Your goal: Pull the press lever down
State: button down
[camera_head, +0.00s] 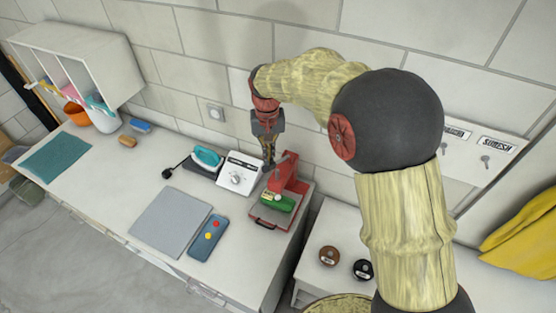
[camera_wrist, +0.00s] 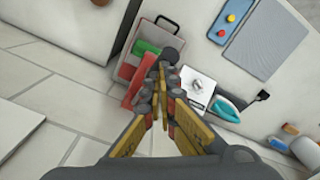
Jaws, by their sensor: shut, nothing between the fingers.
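The press (camera_head: 289,172) is red and stands near the right end of the white counter, on a pale base plate with a dark handle at its front. A green item (camera_head: 278,202) lies on the press bed. The press and the green item (camera_wrist: 146,48) also show in the wrist view, left of my fingers. A dark round knob (camera_wrist: 168,54), seemingly the lever's end, shows just beyond my fingertips. My gripper (camera_head: 268,161) is shut and empty, pointing down beside the upper part of the press. I cannot tell whether it touches the lever, whose shaft is mostly hidden.
A white box with a dial (camera_head: 237,174) and a teal iron (camera_head: 207,157) stand close left of the press. A grey mat (camera_head: 171,222) and a blue panel with buttons (camera_head: 208,238) lie in front. The wall (camera_head: 212,72) is close behind.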

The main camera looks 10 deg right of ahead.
notch_tip(320, 180, down, 11)
jog(key=s+a+b, duration=0.2)
jog(key=s+b, duration=0.1)
jog(key=b, duration=0.3)
jog(key=shift+f, duration=0.15)
dwell(1.5)
jog(key=shift+w, duration=0.1)
jog(key=shift+r+p, duration=4.9)
jog(key=shift+r, duration=3.65)
